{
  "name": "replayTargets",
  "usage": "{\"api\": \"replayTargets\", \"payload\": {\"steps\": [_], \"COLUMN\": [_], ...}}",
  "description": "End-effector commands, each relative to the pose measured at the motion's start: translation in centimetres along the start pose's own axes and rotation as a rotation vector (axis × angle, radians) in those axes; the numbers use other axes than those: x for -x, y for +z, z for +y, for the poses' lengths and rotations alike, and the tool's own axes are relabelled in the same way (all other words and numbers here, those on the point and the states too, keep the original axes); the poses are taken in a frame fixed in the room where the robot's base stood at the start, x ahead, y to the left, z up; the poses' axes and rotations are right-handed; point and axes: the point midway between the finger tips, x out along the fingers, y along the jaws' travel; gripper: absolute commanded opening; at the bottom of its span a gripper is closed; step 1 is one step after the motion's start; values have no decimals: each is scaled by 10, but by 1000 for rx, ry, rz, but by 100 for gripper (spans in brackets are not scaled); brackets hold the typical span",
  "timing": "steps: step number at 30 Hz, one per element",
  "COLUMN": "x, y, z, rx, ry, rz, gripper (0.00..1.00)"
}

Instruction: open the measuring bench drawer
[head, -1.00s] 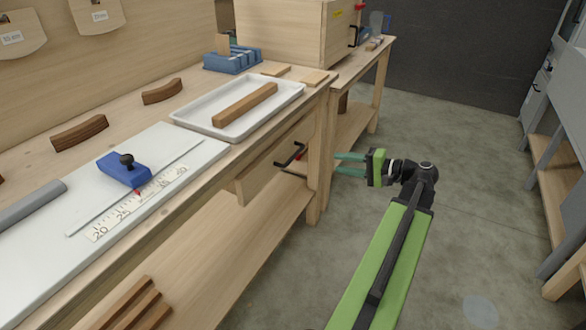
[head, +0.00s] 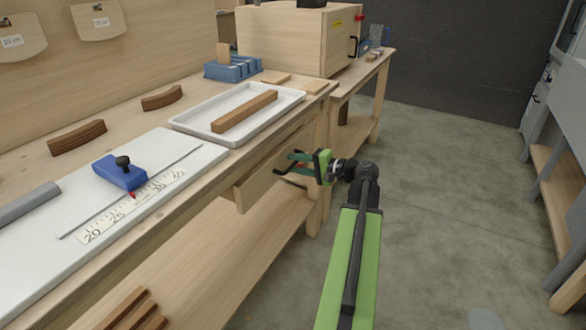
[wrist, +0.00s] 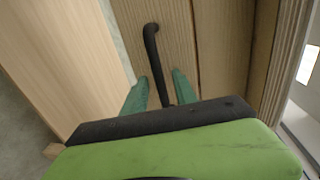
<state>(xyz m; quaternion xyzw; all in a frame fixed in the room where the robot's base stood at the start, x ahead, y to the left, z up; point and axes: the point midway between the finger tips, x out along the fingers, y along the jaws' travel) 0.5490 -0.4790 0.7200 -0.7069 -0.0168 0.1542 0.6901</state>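The measuring bench drawer has a wooden front (head: 258,178) under the bench top and looks closed. Its black bar handle (wrist: 152,50) shows clearly in the wrist view; in the head view my fingers partly hide it. My gripper (head: 292,162) is at the drawer front. In the wrist view my gripper's green fingers (wrist: 160,88) stand apart, one on each side of the handle bar. Small gaps seem to show between bar and fingers, so the gripper looks open around the handle.
The bench top holds a white tray (head: 185,123) with a wooden bar (head: 245,111), a blue sliding stop (head: 118,172) and curved wood pieces (head: 76,138). A bench leg (head: 314,210) stands just right of the drawer. The floor (head: 440,200) to the right is clear.

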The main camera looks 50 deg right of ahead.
Motion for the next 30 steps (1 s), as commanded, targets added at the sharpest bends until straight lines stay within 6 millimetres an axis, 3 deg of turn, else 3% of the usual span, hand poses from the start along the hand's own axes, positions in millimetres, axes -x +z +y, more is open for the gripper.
{"api": "replayTargets", "payload": {"steps": [9, 17, 30], "x": [-3, -3, -2], "y": [0, 0, 0], "z": [0, 0, 1], "rx": [0, 0, 0], "ry": [0, 1, 2], "rz": [0, 1, 1], "gripper": [32, 0, 0]}}
